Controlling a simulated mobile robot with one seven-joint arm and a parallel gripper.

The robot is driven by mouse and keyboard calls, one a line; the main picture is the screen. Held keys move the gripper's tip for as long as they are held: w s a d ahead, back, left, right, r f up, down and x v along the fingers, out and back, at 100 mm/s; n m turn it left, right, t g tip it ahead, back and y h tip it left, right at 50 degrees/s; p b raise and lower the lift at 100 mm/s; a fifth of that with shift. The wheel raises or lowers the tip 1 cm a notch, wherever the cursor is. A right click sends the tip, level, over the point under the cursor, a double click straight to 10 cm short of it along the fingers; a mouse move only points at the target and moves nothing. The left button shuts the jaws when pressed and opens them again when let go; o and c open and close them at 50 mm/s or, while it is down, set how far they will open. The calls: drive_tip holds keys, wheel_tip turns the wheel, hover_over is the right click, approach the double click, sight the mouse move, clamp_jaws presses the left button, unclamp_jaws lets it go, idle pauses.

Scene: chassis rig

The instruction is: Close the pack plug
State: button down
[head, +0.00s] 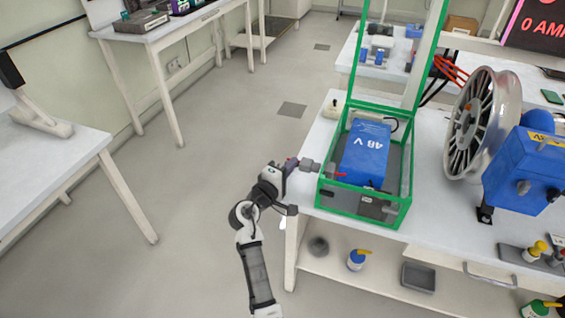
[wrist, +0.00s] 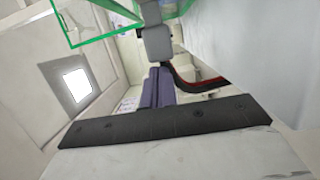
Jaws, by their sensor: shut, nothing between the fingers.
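The blue pack (head: 366,152), marked 48 V, sits inside a green open frame (head: 322,200) on the bench. A grey plug (head: 309,164) sticks out at the frame's left side. In the wrist view two grey plug blocks line up, the nearer one (wrist: 157,43) just beyond my fingertips. I cannot tell whether the two blocks are fully joined. A red and black cable (wrist: 200,86) curves away near the nearer block. My gripper (head: 293,164) is shut and empty, its purple fingers (wrist: 158,88) pointing at the plug, touching it or very close.
A spoked wheel (head: 484,122) and a blue motor unit (head: 525,165) stand right of the frame. The lower shelf (head: 330,265) holds small containers. Another table (head: 55,150) stands at the left. The floor between is clear.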

sight(304, 168)
drive_tip(key=shift+d, duration=0.1)
drive_tip(key=shift+s+d, duration=0.3)
drive_tip(key=shift+d, duration=0.55)
drive_tip(key=shift+s+d, duration=0.3)
drive_tip(key=shift+d, duration=0.55)
